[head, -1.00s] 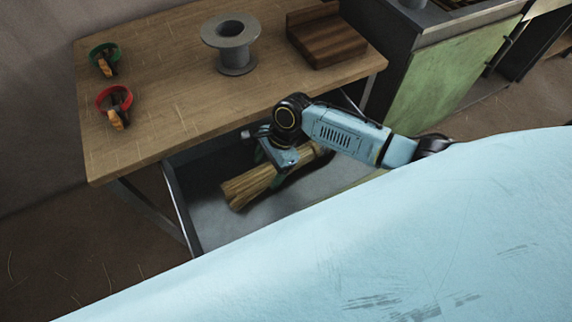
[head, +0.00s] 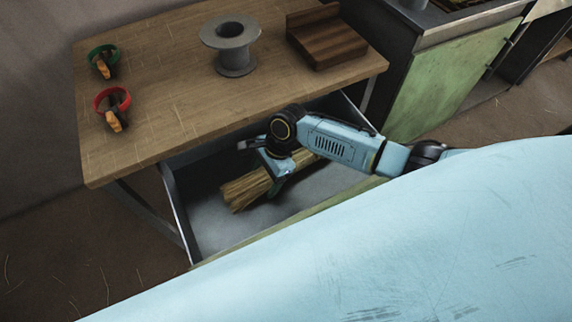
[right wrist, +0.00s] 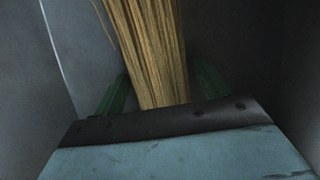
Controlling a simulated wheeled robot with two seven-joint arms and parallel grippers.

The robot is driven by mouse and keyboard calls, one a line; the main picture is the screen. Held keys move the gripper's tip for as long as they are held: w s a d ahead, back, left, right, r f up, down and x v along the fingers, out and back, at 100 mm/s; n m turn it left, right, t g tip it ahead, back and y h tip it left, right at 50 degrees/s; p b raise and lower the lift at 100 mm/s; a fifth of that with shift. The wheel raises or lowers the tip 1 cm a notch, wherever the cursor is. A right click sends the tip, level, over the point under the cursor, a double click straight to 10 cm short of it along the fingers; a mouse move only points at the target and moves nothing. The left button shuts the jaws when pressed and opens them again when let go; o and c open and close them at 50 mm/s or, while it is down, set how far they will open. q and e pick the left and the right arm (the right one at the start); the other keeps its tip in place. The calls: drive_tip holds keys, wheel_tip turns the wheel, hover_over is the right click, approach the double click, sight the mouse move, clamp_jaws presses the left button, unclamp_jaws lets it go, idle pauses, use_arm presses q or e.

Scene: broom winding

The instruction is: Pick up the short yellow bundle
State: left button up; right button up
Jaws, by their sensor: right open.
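The yellow straw bundle (head: 246,189) lies slantwise in the open drawer under the wooden table, its near left end free. My right gripper (head: 274,186) is over the bundle's middle and hides part of it. In the right wrist view the bundle (right wrist: 150,50) runs away from the palm between two green fingers. The fingers (right wrist: 158,92) are apart, one on each side of the straw, and the gripper is open. Whether they touch the straw I cannot tell. My left gripper is not in view.
The open drawer (head: 215,225) has grey walls close around my gripper; its floor is bare at the left. On the wooden tabletop (head: 165,90) stand a grey spool (head: 234,58), a brown wooden block (head: 327,42), and green (head: 103,58) and red (head: 113,103) ring-shaped items.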

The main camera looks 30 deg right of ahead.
drive_tip(key=shift+f, duration=0.2)
idle(0.3)
drive_tip(key=c, duration=1.1)
drive_tip(key=shift+o, duration=0.2)
